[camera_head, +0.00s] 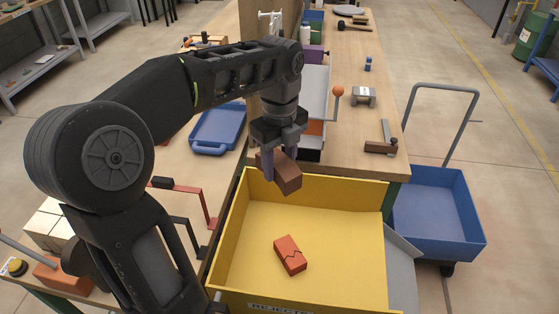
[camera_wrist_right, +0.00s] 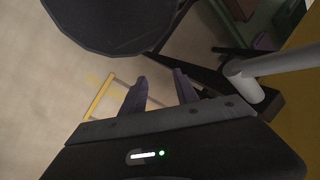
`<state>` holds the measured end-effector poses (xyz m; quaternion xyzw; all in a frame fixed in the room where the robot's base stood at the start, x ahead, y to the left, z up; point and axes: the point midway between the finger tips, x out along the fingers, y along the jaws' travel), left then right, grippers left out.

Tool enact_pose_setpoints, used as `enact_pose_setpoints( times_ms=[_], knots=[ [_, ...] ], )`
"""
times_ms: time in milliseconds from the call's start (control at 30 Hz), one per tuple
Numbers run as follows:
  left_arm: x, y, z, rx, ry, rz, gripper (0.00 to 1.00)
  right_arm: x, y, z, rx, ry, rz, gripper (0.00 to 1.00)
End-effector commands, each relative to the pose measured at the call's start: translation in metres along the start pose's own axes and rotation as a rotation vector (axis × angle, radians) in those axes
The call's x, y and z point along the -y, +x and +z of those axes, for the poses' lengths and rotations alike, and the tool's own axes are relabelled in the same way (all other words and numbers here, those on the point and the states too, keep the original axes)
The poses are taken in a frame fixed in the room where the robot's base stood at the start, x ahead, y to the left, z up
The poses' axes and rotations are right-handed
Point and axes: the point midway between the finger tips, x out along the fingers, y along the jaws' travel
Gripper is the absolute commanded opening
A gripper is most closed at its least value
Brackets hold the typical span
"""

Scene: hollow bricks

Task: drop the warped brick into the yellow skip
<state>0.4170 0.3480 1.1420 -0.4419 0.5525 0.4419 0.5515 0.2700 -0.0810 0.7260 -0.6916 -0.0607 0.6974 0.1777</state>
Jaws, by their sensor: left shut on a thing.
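My left gripper (camera_head: 281,160) is shut on a brown brick (camera_head: 287,177), held tilted above the back part of the yellow skip (camera_head: 350,188). I cannot clearly tell from this angle whether this brick is warped. The skip is open at the top, and a red brick with a dark zigzag crack (camera_head: 290,255) lies on its floor. My right gripper (camera_wrist_right: 160,88) shows only in the right wrist view, with its fingers apart and nothing between them.
A wooden workbench (camera_head: 350,139) stands behind the skip, with a blue tray (camera_head: 218,128) to the left. A blue cart (camera_head: 437,208) stands to the right of the skip.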

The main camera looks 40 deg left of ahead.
Motion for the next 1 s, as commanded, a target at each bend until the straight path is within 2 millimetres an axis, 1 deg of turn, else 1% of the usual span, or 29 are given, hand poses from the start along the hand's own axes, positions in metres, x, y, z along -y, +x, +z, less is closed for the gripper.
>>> enact_pose_setpoints(
  times_ms=[233, 300, 400, 567, 867, 900, 1000],
  knots=[
    [0.000, 0.026, 0.000, -0.001, 0.000, 0.001, 0.00, -0.002, 0.008, 0.000, -0.003, -0.001, -0.002, 0.36],
    [0.000, 0.038, 0.000, 0.000, 0.000, -0.001, 0.00, -0.004, 0.018, -0.001, -0.005, -0.003, -0.004, 0.36],
    [0.000, 0.047, 0.000, 0.000, 0.000, -0.001, 0.00, -0.006, 0.025, -0.001, -0.009, -0.004, -0.007, 0.36],
    [0.000, 0.054, 0.000, 0.000, 0.000, -0.001, 0.00, -0.006, 0.030, -0.001, -0.011, -0.006, -0.010, 0.36],
    [0.000, 0.053, 0.000, 0.000, 0.000, -0.001, 0.00, -0.005, 0.029, -0.001, -0.012, -0.006, -0.011, 0.36],
    [0.000, 0.053, 0.000, 0.000, 0.000, -0.001, 0.47, -0.005, 0.029, -0.001, -0.012, -0.006, -0.011, 0.36],
    [0.000, 0.053, 0.000, 0.000, 0.000, -0.001, 0.55, -0.005, 0.029, -0.001, -0.012, -0.006, -0.011, 0.36]
  ],
)
